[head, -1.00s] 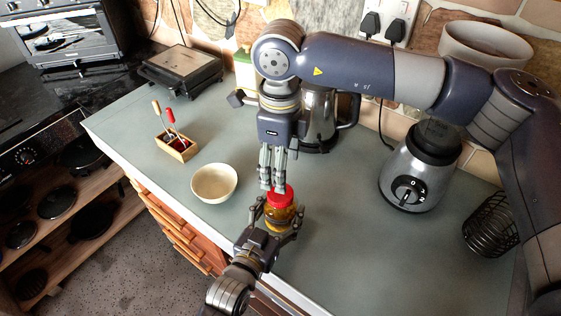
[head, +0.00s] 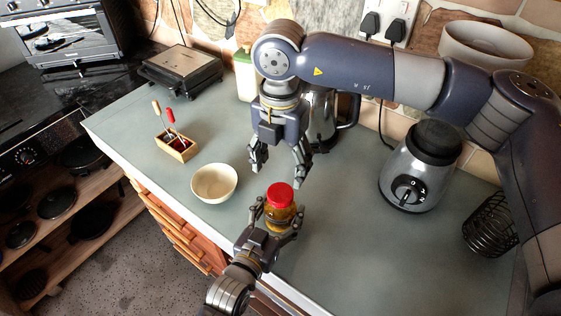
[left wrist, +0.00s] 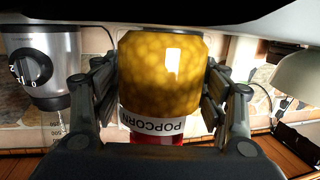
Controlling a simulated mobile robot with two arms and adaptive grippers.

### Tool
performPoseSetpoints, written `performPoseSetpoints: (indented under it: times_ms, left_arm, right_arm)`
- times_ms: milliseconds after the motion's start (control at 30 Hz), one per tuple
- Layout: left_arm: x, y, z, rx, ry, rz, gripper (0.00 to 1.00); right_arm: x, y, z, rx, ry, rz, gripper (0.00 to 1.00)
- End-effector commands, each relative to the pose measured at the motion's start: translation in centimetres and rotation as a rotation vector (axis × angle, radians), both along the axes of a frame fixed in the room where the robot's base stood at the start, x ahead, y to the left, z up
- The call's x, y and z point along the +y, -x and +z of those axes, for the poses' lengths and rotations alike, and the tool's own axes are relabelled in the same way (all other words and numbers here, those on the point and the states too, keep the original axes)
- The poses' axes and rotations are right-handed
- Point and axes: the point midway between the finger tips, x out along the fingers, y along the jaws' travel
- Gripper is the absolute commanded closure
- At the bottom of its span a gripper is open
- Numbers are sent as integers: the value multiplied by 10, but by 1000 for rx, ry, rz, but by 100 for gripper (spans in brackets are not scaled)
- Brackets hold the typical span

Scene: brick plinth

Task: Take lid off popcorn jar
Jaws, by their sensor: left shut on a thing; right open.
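The popcorn jar (head: 278,216) is a small yellow jar with a red lid (head: 280,194) on its top. My left gripper (head: 276,219) is shut on the jar's body from the front side. In the left wrist view, the jar (left wrist: 160,75) fills the middle, with its POPCORN label upside down and the red lid (left wrist: 150,138) at the bottom, between the fingers. My right gripper (head: 278,172) is open and empty, above and behind the lid, apart from it.
A cream bowl (head: 214,197) stands just left of the jar. A wooden box (head: 177,150) with utensils is farther left. The kettle (head: 322,120), blender (head: 420,170) and wire holder (head: 488,224) stand behind and to the right. Counter right of the jar is clear.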

Motion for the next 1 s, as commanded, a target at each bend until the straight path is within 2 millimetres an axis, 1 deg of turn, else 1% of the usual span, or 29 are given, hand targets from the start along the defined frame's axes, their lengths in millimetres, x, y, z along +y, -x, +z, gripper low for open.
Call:
performPoseSetpoints:
  times_ms: [100,200,300,400,567,667,900,1000]
  left_arm:
    - [0,0,-2,4,-3,0,100]
    - [0,1,-2,4,-3,0,100]
    - [0,1,-2,4,-3,0,100]
    - [0,1,-2,4,-3,0,100]
    - [0,1,-2,4,-3,0,100]
    - [0,1,-2,4,-3,0,100]
    - [0,1,-2,4,-3,0,100]
    - [0,1,-2,4,-3,0,100]
  right_arm:
    - [0,0,0,0,0,-193,36]
    - [0,0,0,0,0,-332,36]
    - [0,0,0,0,0,-440,36]
    - [0,0,0,0,0,-509,36]
    - [0,0,-6,1,1,-555,36]
    - [0,0,-17,3,1,-557,36]
    - [0,0,-55,2,2,-556,36]
    - [0,0,-67,2,0,-556,36]
